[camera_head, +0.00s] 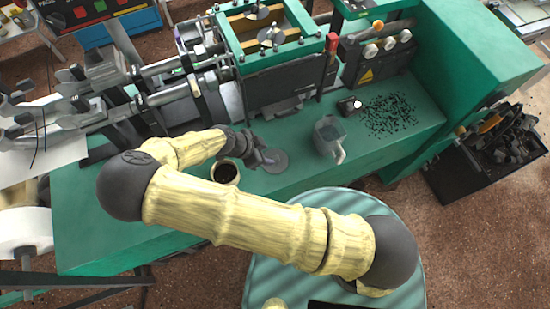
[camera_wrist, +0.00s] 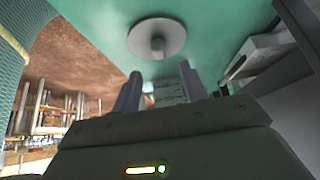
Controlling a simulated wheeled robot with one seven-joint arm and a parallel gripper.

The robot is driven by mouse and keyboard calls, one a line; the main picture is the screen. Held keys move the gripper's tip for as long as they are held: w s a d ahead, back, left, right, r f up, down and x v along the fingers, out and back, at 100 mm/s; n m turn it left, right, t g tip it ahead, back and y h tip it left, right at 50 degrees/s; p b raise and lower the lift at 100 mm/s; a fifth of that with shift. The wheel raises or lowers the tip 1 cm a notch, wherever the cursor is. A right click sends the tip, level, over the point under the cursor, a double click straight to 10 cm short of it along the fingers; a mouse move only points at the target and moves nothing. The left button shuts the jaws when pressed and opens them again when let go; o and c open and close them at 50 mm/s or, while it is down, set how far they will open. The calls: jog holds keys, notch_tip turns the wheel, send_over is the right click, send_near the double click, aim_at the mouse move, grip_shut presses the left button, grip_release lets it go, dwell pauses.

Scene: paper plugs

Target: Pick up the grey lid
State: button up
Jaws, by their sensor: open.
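The grey lid (camera_head: 277,164) is a flat round disc lying on the green bench in the head view. In the wrist view the grey lid (camera_wrist: 172,34) shows as a disc with a small knob at its middle. My gripper (camera_head: 264,158) is over the lid's left side in the head view and hides part of it. In the wrist view my gripper (camera_wrist: 159,72) has its two fingers apart with nothing held between them. The knob appears beyond the fingertips, roughly in line with the space between them, and looks clear of both.
A cream cup (camera_head: 225,173) with dark contents stands left of the lid, close to my arm. Dark granules (camera_head: 388,115) lie scattered further right. Green and grey machinery (camera_head: 285,80) rises behind the lid.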

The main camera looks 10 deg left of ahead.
aim_at(274, 158)
jog(key=shift+d+f, duration=0.15)
jog(key=shift+f, duration=0.15)
jog(key=shift+w, duration=0.1)
jog(key=shift+p+x, duration=1.1)
jog(key=shift+x, duration=1.5)
jog(key=shift+f, duration=0.1)
grip_shut()
